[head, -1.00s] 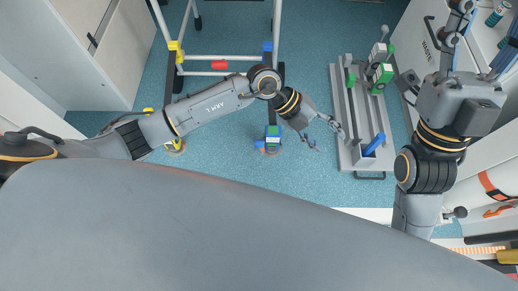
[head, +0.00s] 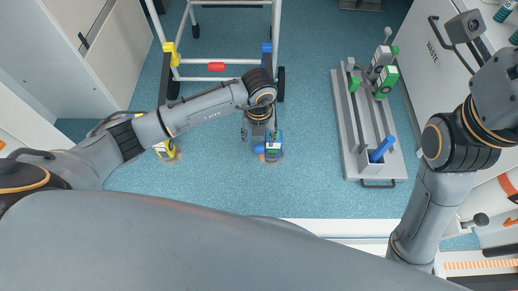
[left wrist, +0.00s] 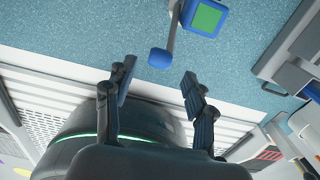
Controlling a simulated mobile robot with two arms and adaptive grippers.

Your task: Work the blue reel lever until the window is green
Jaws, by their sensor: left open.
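The blue reel (head: 273,147) stands at the foot of the ladder frame's right leg in the head view. In the left wrist view the reel's blue housing (left wrist: 205,5) has a green window (left wrist: 205,18). Its lever is a grey bar with a blue knob (left wrist: 160,57). My left gripper (head: 256,140) is beside the reel in the head view, partly hidden by its own wrist. In the left wrist view my left gripper (left wrist: 158,80) is open and empty, with the knob ahead, just beyond and between the fingertips. My right gripper is out of view.
A yellow reel (head: 165,150) stands at the left leg of the white ladder frame (head: 217,80). A grey tray (head: 349,125) with green-marked fittings and a blue handle (head: 382,148) lies to the right. The blue floor between reel and tray is clear.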

